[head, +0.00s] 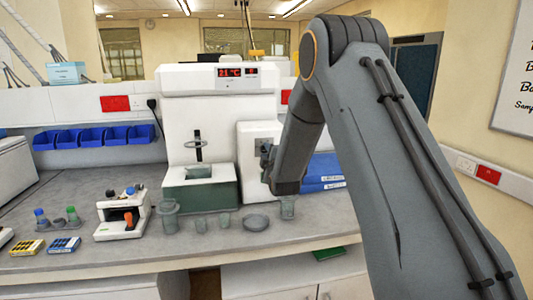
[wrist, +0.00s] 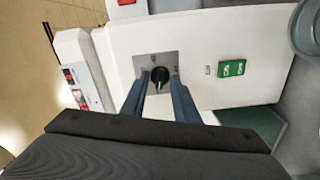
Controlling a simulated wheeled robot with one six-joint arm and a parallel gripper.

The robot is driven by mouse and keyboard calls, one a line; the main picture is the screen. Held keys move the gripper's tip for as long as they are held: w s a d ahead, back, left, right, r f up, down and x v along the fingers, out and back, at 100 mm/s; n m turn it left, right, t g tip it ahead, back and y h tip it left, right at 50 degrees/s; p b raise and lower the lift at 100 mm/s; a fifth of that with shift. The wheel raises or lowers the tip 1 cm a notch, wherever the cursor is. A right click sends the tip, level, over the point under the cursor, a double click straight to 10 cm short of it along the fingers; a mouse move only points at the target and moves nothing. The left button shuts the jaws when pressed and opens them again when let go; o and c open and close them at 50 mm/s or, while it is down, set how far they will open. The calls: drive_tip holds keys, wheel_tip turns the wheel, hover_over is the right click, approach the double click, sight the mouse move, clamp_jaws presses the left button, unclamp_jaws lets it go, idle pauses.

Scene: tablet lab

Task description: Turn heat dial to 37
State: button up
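The heat dial (wrist: 160,75) is a black round knob with a pale pointer line on a grey square plate in the wrist view. The plate is on a white machine (wrist: 205,42). My gripper (wrist: 160,84) is open, with one blue-grey finger to each side of the dial. I cannot tell whether the fingers touch it. In the head view my gripper (head: 267,156) is at the front of the machine's right-hand box (head: 249,136), and the dial is hidden there. The red display (head: 229,72) on the tall white machine (head: 180,110) reads about 21 °C.
A green switch (wrist: 231,68) is beside the dial plate. Small grey vessels (head: 256,222) stand on the bench below my gripper. Blue boxes (head: 322,172) lie behind my arm. A small white device (head: 122,217) stands on the bench to the left.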

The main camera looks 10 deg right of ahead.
clamp_jaws()
drive_tip(key=shift+b, duration=0.3)
drive_tip(key=m+b, duration=1.4)
drive_tip(key=m, duration=0.5)
drive_tip(key=shift+f+m, duration=0.1)
drive_tip(key=shift+m, duration=0.2)
drive_tip(key=shift+b, duration=0.3)
